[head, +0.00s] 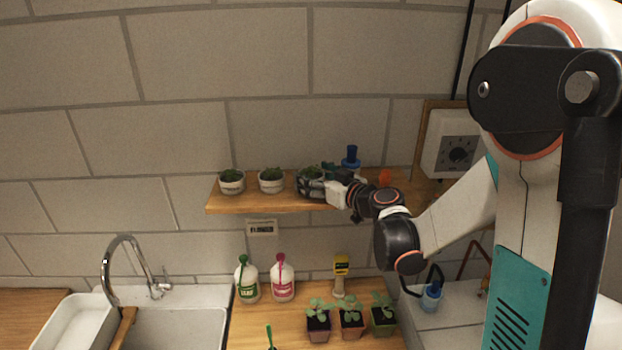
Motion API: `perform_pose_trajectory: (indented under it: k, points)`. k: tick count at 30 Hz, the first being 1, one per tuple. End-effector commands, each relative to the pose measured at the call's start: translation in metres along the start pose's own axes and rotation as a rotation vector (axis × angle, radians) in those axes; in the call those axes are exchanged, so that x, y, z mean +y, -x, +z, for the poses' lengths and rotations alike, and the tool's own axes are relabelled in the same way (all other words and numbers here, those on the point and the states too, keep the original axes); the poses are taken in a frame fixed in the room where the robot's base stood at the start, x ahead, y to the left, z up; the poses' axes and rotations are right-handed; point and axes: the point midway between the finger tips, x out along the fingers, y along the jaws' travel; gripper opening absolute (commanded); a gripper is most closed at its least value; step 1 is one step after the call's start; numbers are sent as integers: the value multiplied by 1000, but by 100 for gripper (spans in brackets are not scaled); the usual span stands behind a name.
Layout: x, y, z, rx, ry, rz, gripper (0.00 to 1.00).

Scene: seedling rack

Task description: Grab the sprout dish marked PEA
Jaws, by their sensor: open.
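Three small white dishes with dark green sprouts stand on the wooden wall shelf (275,200): a left dish (231,187), a middle dish (271,186) and a right one, whose sprouts (312,170) show above my gripper. Their markings are too small to read, so I cannot tell which is PEA. My gripper (308,186) reaches in from the right and is open at the right dish, its dark fingers in front of or around it. Most of that dish's body is hidden, and I cannot tell whether the fingers touch it.
A blue object (351,158) and an orange one (384,177) stand on the shelf right of the dishes, close to my arm. A sink faucet (108,262) rises at left.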

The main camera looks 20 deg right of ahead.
Motion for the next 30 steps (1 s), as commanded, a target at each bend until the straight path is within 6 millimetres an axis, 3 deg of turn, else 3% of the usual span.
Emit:
perform_pose_trajectory:
  k: [4,12,17,30]
  points:
    - [-1,-14,0,0,-1,-2,69]
    - [0,-16,0,0,-1,-1,69]
    - [0,-16,0,0,-1,-1,32]
    - [0,-16,-4,0,-1,-1,32]
